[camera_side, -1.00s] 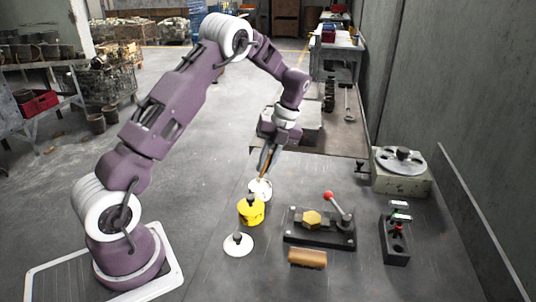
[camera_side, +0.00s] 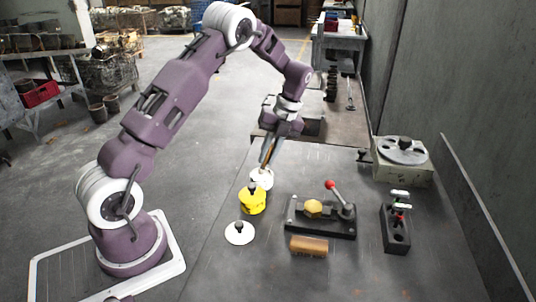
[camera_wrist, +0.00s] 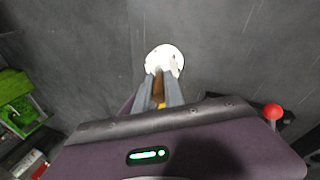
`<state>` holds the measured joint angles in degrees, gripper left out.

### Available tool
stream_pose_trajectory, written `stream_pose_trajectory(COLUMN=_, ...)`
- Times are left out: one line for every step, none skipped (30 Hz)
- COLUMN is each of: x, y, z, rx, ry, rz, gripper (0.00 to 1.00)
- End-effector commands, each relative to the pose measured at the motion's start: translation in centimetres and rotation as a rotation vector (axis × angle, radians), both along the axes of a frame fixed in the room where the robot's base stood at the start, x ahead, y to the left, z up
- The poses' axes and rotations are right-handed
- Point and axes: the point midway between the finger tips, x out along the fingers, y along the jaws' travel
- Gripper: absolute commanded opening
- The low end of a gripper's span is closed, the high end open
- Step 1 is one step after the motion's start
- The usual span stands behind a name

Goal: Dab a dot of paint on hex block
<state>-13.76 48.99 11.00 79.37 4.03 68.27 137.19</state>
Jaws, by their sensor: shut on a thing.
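The hex block (camera_side: 313,208) is brass-coloured and sits on a black fixture (camera_side: 322,228) with a red-knobbed lever (camera_side: 331,185). My gripper (camera_side: 266,163) is shut on a thin brown-handled tool, seemingly a brush (camera_wrist: 158,88), left of and behind the block. The tool points down at a round white pot or dish (camera_side: 261,178), which also shows beyond the fingers in the wrist view (camera_wrist: 166,58). The tool's tip is too small to make out, so I cannot tell whether it touches the white thing. The hex block is not clear in the wrist view.
A yellow pot (camera_side: 252,201) stands just in front of the white one, with a white disc with a dark knob (camera_side: 239,232) nearer. A brown cylinder (camera_side: 309,246) lies before the fixture. A black stand (camera_side: 396,232) and a turntable (camera_side: 402,152) are at right.

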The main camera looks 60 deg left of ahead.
Motion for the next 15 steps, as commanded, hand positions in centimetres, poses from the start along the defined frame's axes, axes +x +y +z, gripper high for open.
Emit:
stream_pose_trajectory(x=-0.01, y=0.00, z=-0.07, rx=0.000, ry=0.000, rz=0.000, gripper=0.00)
stream_pose_trajectory(x=-0.01, y=0.01, z=-0.10, rx=0.000, ry=0.000, rz=0.000, gripper=0.00)
stream_pose_trajectory(x=-0.01, y=0.00, z=-0.16, rx=0.000, ry=0.000, rz=0.000, gripper=0.00)
stream_pose_trajectory(x=-0.01, y=0.00, z=-0.19, rx=0.000, ry=0.000, rz=0.000, gripper=0.00)
stream_pose_trajectory(x=-0.01, y=0.01, z=-0.23, rx=0.000, ry=0.000, rz=0.000, gripper=0.00)
stream_pose_trajectory(x=-0.01, y=0.01, z=-0.27, rx=0.000, ry=0.000, rz=0.000, gripper=0.00)
stream_pose_trajectory(x=-0.02, y=0.01, z=-0.31, rx=0.000, ry=0.001, rz=0.000, gripper=0.00)
stream_pose_trajectory(x=-0.01, y=0.01, z=-0.35, rx=0.000, ry=0.001, rz=0.000, gripper=0.00)
stream_pose_trajectory(x=-0.02, y=0.01, z=-0.40, rx=0.000, ry=0.001, rz=0.000, gripper=0.00)
stream_pose_trajectory(x=-0.02, y=0.01, z=-0.43, rx=0.000, ry=0.001, rz=0.000, gripper=0.00)
stream_pose_trajectory(x=-0.02, y=0.01, z=-0.47, rx=0.000, ry=0.001, rz=0.000, gripper=0.00)
stream_pose_trajectory(x=-0.02, y=0.01, z=-0.51, rx=0.000, ry=0.001, rz=0.000, gripper=0.00)
stream_pose_trajectory(x=-0.02, y=0.01, z=-0.55, rx=0.000, ry=0.001, rz=0.000, gripper=0.00)
stream_pose_trajectory(x=-0.03, y=0.01, z=-0.59, rx=0.000, ry=0.001, rz=0.000, gripper=0.00)
stream_pose_trajectory(x=-0.03, y=0.01, z=-0.64, rx=0.000, ry=0.001, rz=0.000, gripper=0.00)
